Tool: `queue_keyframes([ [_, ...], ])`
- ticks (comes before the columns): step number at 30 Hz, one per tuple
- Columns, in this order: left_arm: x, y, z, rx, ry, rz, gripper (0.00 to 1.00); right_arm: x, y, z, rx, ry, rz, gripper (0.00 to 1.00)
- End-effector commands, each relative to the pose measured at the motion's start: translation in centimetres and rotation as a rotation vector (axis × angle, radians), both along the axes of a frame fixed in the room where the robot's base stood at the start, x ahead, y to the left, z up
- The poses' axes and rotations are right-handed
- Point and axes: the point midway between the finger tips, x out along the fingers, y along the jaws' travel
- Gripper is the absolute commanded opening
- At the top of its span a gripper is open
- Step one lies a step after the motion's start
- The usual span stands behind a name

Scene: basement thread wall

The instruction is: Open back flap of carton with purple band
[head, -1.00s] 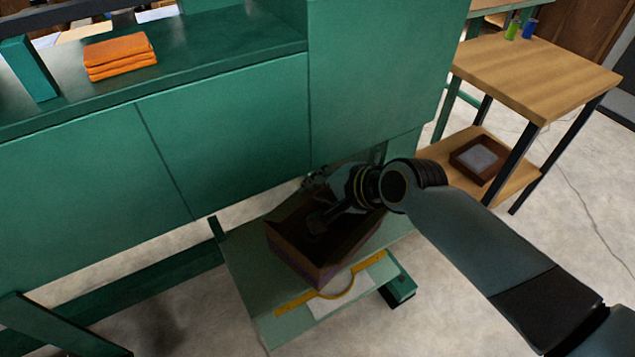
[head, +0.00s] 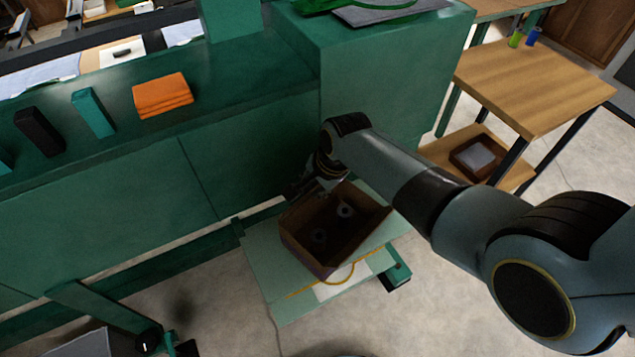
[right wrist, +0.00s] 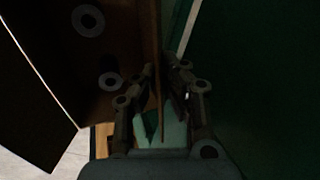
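The carton (head: 308,258) stands on a pale green board, its top open enough to show the dark inside. A faint purplish band runs along its near side. Two round, ring-like items (head: 345,211) lie inside; they also show in the right wrist view (right wrist: 109,81). My right gripper (head: 306,189) is at the carton's back edge. In the right wrist view my right gripper (right wrist: 167,80) is open, with a thin upright brown panel (right wrist: 158,60) of the carton between its fingers. Whether this is the back flap or wall, I cannot tell. My left gripper is not in view.
Green cabinet fronts (head: 245,165) rise close behind the carton. Folded orange cloths (head: 162,95) lie on the shelf above. A wooden table (head: 535,90) stands at right, with a small brown tray (head: 478,158) on its lower shelf. Open floor lies in front.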

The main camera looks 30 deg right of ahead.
Motion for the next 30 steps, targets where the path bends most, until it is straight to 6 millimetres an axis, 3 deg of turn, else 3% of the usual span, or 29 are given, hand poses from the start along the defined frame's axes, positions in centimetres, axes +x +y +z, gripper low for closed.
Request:
queue_keyframes([
  [16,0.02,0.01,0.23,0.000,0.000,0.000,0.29,0.13,0.06,0.02,-0.009,0.026,0.000,0.00],
  [22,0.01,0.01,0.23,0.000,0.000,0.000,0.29,0.13,0.04,0.01,-0.009,0.026,0.000,0.27],
  [30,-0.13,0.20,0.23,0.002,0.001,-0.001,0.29,0.12,0.03,0.11,-0.009,0.025,0.000,0.27],
])
